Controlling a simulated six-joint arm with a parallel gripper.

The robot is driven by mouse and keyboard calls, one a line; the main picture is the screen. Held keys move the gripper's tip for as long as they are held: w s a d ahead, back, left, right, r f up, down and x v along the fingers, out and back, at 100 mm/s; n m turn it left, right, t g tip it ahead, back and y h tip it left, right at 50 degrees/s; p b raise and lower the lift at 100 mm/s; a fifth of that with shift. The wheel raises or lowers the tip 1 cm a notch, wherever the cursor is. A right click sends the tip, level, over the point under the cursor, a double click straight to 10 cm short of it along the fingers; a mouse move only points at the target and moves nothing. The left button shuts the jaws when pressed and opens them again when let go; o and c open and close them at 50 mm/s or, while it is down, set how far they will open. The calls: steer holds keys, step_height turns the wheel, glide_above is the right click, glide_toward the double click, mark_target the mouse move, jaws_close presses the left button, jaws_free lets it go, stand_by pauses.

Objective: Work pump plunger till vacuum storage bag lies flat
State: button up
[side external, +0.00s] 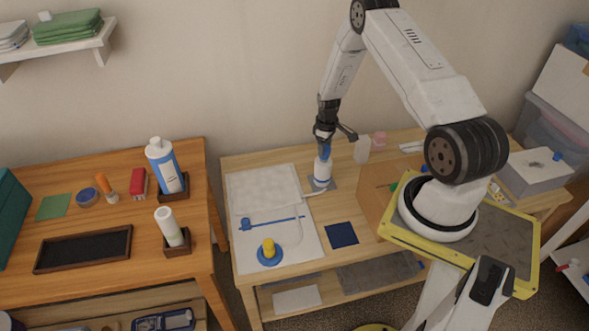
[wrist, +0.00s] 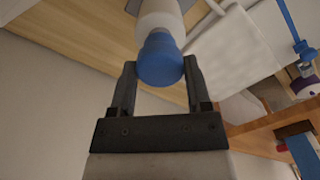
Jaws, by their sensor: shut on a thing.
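A white pump (side external: 322,172) with a blue plunger handle (side external: 325,149) stands upright on a grey pad on the right-hand table. My gripper (side external: 326,136) is above it, shut on the blue handle. In the wrist view, the rounded blue handle (wrist: 160,60) sits between the two dark fingers of my gripper (wrist: 160,72), with the white pump body beyond. The pale storage bag (side external: 262,187) lies left of the pump on a white sheet and looks slightly puffed. It also shows in the wrist view (wrist: 232,52). A thin pale hose lies between pump and bag.
A blue rod (side external: 275,222), a yellow-topped blue disc (side external: 269,252) and a dark blue square (side external: 341,234) lie in front. A cardboard box (side external: 374,195) stands right. The left table (side external: 100,215) holds bottles and a dark tray (side external: 83,249).

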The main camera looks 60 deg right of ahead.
steer(key=shift+f, duration=0.2)
steer(key=o, duration=1.3)
steer(key=shift+r, duration=0.2)
steer(key=shift+r, duration=3.75)
